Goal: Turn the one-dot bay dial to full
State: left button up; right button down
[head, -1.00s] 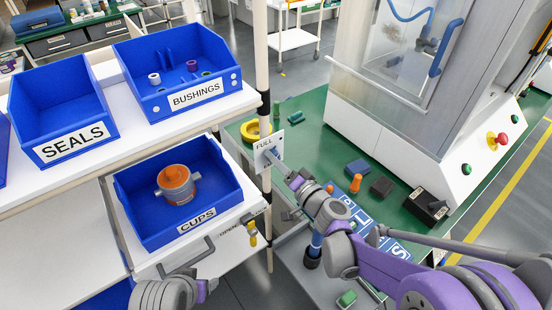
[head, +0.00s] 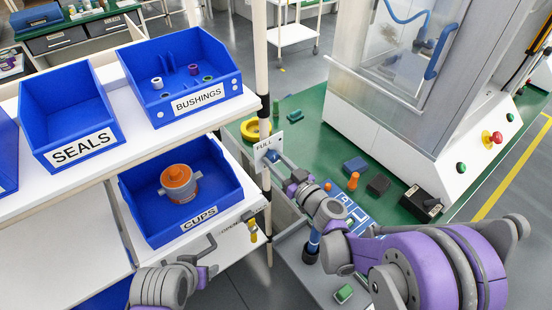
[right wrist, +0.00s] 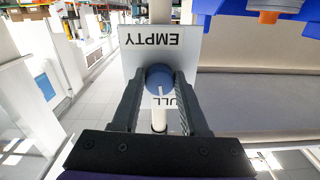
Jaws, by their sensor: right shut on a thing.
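The dial (right wrist: 160,78) is a blue round knob with a white line on a white plate (right wrist: 135,50). In the right wrist view the plate reads upside down, EMPTY at the top and FULL below. The white line points down the picture, toward FULL. My right gripper (right wrist: 160,88) is shut on the dial, one dark finger on each side. In the head view the right gripper (head: 276,160) meets the plate (head: 265,147) on the post, covering most of the dial. My left gripper (head: 207,277) is low in the head view, near a drawer handle; its fingers are unclear.
Blue bins marked SEALS (head: 70,120), BUSHINGS (head: 205,105) and CUPS (head: 225,205) stand left of the post. An orange-topped part (head: 179,183) sits in the CUPS bin. A green bench (head: 300,110) with a press and loose parts lies right.

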pick_arm(q)
jog(key=shift+w+r+p, duration=0.2)
jog(key=shift+r+p, duration=0.15)
jog(key=shift+r, duration=0.2)
pick_arm(e)
jog(key=shift+n, duration=1.2)
jog(key=shift+c, duration=2.1)
grip_release()
pick_arm(q)
jog(key=shift+r, duration=0.1)
pick_arm(e)
notch_tip(320, 180, up, 10)
jog(key=shift+p, duration=1.1)
pick_arm(q)
jog(key=r, duration=0.1)
jog(key=w+r, duration=0.1)
jog(key=r, duration=0.1)
jog(key=shift+w, duration=0.1)
